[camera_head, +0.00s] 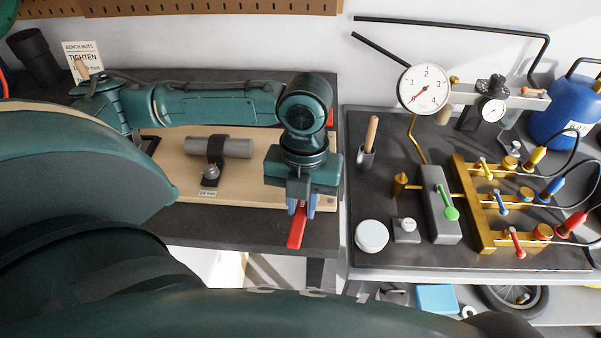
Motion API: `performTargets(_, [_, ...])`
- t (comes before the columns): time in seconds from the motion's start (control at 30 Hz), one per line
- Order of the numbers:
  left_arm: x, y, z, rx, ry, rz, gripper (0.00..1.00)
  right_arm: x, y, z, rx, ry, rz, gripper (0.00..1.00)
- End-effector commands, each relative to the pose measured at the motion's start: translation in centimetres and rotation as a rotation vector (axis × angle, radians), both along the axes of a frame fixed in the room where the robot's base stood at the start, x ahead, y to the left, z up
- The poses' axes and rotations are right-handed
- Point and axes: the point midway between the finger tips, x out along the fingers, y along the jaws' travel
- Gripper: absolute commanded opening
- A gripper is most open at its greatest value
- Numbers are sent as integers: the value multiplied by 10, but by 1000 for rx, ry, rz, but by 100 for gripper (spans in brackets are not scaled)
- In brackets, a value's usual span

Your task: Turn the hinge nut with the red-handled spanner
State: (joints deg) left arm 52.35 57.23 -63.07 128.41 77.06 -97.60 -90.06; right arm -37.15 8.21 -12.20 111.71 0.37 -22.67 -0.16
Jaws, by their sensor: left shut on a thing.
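My left gripper (302,205) points down over the right end of the light wooden board (240,192). It is shut on the red-handled spanner (296,230), whose red handle sticks out below the fingers toward the front edge of the bench. The spanner's head is hidden by the gripper. I cannot make out the hinge nut; the left arm and gripper cover the right part of the board. A grey cylinder (232,148) in a dark strap clamp with a silver nut (210,171) lies mid-board, above a small "24 mm" label. My right gripper is not in view.
A sign (82,58) reading "BENCH NUTS TIGHTEN" stands at the back left. On the right bench are a pressure gauge (423,88), a brass manifold (487,225) with coloured valves, a white round tub (371,236) and a blue container (562,108). A gap separates the benches.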

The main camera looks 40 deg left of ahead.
Motion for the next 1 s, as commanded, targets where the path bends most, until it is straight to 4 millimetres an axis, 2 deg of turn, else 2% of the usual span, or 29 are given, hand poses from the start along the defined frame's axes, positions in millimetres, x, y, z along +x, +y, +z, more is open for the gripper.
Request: performTargets(1.0, [0,0,54,-1,-3,-3,0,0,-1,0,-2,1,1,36])
